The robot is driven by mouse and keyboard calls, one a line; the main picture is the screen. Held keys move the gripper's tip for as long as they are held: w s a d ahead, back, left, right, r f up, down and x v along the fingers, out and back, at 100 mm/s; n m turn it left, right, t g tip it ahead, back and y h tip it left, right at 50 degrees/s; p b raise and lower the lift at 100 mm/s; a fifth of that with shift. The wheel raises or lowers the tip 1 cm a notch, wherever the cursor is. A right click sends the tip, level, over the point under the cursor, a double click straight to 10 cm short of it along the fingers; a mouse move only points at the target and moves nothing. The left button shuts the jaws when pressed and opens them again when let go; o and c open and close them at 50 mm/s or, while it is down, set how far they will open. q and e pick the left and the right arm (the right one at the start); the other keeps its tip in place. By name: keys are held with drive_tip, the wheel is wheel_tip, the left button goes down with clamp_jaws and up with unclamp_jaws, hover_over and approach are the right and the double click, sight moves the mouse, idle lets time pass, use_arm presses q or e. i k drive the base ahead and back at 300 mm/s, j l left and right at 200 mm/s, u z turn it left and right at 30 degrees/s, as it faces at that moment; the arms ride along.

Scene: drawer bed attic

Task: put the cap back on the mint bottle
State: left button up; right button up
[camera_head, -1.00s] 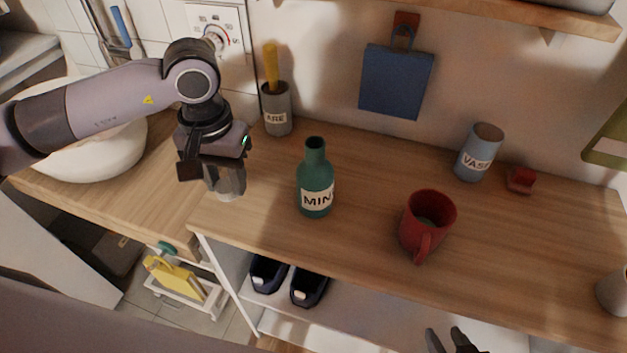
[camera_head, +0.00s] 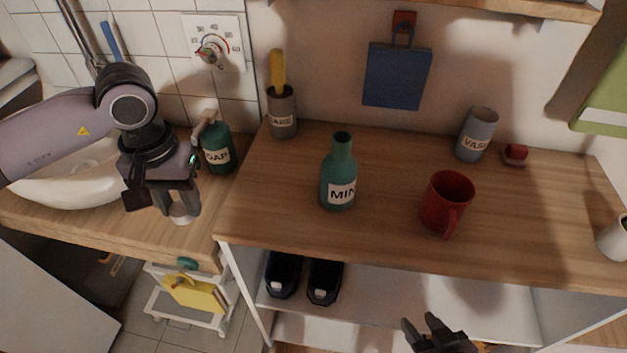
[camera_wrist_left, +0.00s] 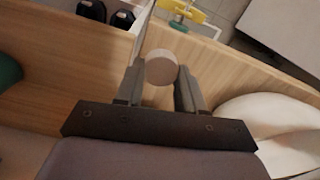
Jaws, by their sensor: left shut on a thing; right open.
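The green mint bottle (camera_head: 338,178) stands upright on the wooden counter, with its neck bare and no cap on it. A green edge at the left of the left wrist view (camera_wrist_left: 6,72) seems to be the same bottle. My left gripper (camera_head: 180,205) is left of the bottle and apart from it, shut on a small pale round cap (camera_wrist_left: 161,67). The cap shows between the fingertips, its pale face (camera_head: 181,213) partly hidden by the fingers in the head view. My right gripper (camera_head: 424,331) is low at the bottom edge, open and empty, only partly in view.
A red mug (camera_head: 446,203) stands right of the bottle. A soap bottle (camera_head: 217,148), a grey holder (camera_head: 282,112) and a vase (camera_head: 475,135) stand further back. A white basin (camera_head: 60,180) is at the left.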

sight(339, 167)
drive_tip(key=k+j, duration=0.1)
drive_tip(key=j, duration=0.35)
drive_tip(key=k+j+u, duration=0.1)
drive_tip(key=j, duration=0.35)
drive_tip(key=k+j, duration=0.1)
drive_tip(key=j, duration=0.35)
